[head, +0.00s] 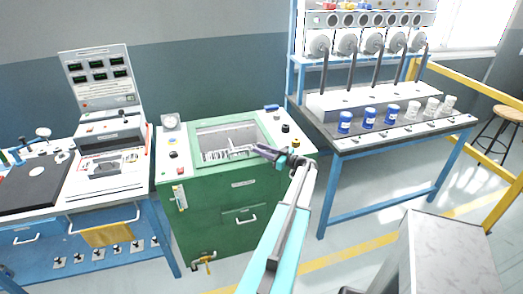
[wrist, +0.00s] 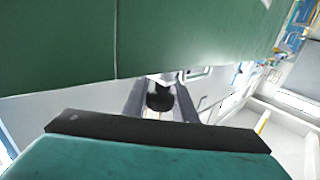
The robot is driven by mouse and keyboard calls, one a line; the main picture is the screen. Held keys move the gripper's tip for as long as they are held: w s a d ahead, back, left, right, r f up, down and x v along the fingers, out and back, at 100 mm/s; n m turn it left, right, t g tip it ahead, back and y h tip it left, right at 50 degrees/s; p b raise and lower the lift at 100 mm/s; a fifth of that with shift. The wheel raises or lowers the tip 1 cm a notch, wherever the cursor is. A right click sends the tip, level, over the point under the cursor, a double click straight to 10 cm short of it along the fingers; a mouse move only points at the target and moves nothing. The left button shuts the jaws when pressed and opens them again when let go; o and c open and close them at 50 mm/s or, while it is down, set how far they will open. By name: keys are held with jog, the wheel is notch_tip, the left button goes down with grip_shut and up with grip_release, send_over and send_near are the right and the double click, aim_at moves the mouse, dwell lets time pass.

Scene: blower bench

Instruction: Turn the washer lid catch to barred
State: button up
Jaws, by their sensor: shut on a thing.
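The washer (head: 235,205) is a green cabinet with a pale top and a framed opening, in the middle of the head view. My gripper (head: 262,150) reaches in from the right over the front right of that opening. In the wrist view its two grey fingers (wrist: 161,103) are shut on a small dark knob, which seems to be the lid catch (wrist: 160,99). In the head view my gripper hides the catch. I cannot read which way the catch is turned or any mark beside it.
Dark knobs (head: 285,128) stand on the washer top right of the opening. A gauge (head: 170,122) and buttons are on its left. A bench with blue jars (head: 368,117) stands to the right, and a blue workbench with an instrument panel (head: 98,75) to the left. A grey box (head: 448,255) is front right.

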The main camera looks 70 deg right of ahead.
jog(key=shift+n+y, duration=0.5)
jog(key=shift+y, duration=0.3)
jog(key=shift+a, duration=0.15)
jog(key=o, duration=1)
jog(key=shift+o, duration=0.2)
jog(key=shift+s, duration=0.1)
jog(key=s+a+b, duration=0.1)
jog(key=s+b, duration=0.3)
jog(key=s, duration=0.9)
jog(key=shift+s+a, duration=0.15)
jog(key=shift+s, duration=0.15)
jog(key=shift+s, duration=0.1)
